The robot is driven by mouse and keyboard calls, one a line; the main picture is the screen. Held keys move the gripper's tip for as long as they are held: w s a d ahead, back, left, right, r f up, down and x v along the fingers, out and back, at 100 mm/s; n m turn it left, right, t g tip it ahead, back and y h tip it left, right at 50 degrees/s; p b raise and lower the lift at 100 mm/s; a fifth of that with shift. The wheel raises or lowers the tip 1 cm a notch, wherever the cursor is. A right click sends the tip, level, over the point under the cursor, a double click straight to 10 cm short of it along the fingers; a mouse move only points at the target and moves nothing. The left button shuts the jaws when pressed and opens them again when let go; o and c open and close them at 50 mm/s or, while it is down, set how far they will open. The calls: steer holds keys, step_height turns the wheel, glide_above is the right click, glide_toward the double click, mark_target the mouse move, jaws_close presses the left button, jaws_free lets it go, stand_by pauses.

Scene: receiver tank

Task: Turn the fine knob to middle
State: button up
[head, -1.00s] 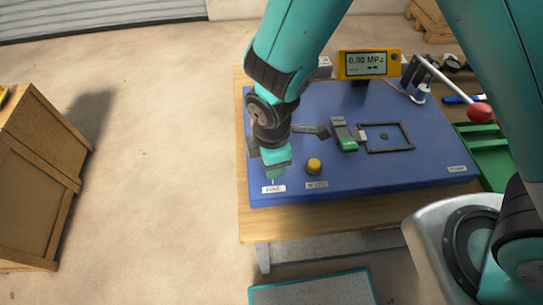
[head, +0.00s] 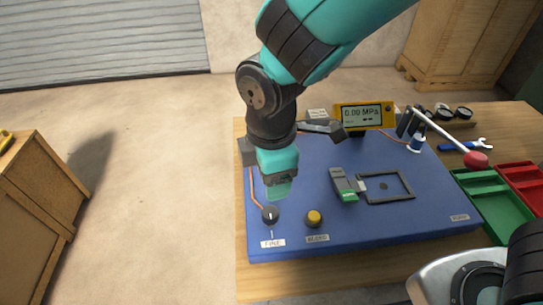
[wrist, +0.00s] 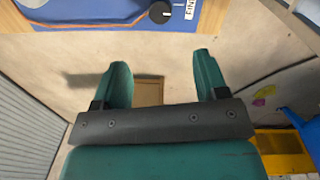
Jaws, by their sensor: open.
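The fine knob (head: 270,215) is a small black knob with a white pointer line, at the front left of the blue panel (head: 390,222), above the label "FINE" (head: 272,243). In the wrist view the fine knob (wrist: 160,12) shows at the top edge, beyond the fingertips. My gripper (head: 279,190) is above the panel, just behind the knob in the head view, and apart from it. In the wrist view my gripper (wrist: 163,75) is open, with nothing between its two green fingers.
A yellow knob (head: 314,218) stands to the right of the fine knob. A grey-green block (head: 345,187) and a dark square frame (head: 385,187) lie further right. A gauge display (head: 364,115) and a red-tipped lever (head: 445,137) stand behind. Green (head: 497,205) and red (head: 522,182) trays are at right.

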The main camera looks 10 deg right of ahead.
step_height(320, 180, up, 4)
steer(key=shift+s+f, duration=0.1)
steer(key=shift+d, duration=0.1)
stand_by(0.4)
steer(key=s+d+r+m+y, duration=0.4)
steer(key=s+d+r+m, duration=0.4)
steer(key=m, duration=0.4)
steer(key=shift+s+d+m, duration=0.3)
steer(key=shift+s+d, duration=0.4)
steer(key=shift+d, duration=0.15)
